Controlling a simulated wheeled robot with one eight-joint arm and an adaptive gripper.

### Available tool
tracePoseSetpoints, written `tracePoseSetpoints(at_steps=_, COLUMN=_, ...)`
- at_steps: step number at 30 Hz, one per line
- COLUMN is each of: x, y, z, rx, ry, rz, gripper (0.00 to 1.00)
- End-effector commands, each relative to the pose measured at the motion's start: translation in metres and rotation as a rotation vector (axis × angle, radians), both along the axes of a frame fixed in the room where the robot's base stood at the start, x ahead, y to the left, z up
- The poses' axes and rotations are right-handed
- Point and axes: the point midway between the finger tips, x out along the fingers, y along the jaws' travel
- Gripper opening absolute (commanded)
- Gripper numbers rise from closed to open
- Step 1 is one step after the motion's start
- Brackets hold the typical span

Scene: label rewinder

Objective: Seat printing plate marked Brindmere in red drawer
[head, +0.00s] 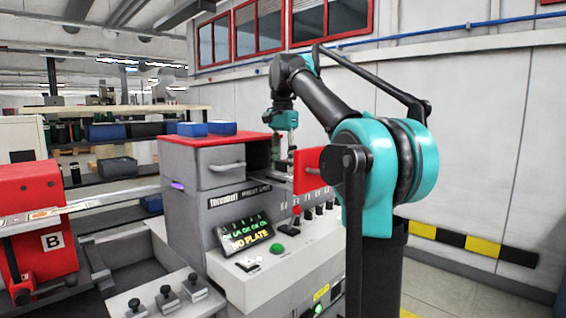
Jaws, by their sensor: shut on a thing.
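The red drawer (310,170) is pulled out from the grey machine. Its red front shows, partly hidden behind my arm. My gripper (284,143) points down over the open drawer, at the dark opening behind the red front. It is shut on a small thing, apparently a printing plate. The plate is too small and hidden to make out, and no Brindmere marking can be read. I cannot tell whether it touches the drawer. The machine's display (246,233) reads NO PLATE.
A grey drawer with a handle (222,166) is closed at left. Below are a sloped panel with a green button (278,248) and several knobs. Three dark knobbed pieces (166,298) stand on a light ledge at lower left. A red unit marked B (48,235) stands far left.

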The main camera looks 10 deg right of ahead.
Motion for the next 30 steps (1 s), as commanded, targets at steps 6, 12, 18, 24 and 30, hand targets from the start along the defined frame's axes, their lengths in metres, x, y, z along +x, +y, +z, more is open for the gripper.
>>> tracePoseSetpoints(at_steps=6, x=0.000, y=0.000, z=-0.001, rx=0.000, ry=0.000, rz=0.000, gripper=0.60)
tracePoseSetpoints(at_steps=12, x=0.000, y=0.000, z=-0.001, rx=0.000, ry=0.000, rz=0.000, gripper=0.68)
tracePoseSetpoints(at_steps=18, x=0.000, y=0.000, z=0.000, rx=0.000, ry=0.000, rz=0.000, gripper=0.68)
tracePoseSetpoints(at_steps=24, x=0.001, y=0.000, z=0.020, rx=0.000, ry=0.000, rz=0.000, gripper=0.68)
tracePoseSetpoints(at_steps=30, x=0.001, y=0.000, z=0.055, rx=0.000, ry=0.000, rz=0.000, gripper=0.68)
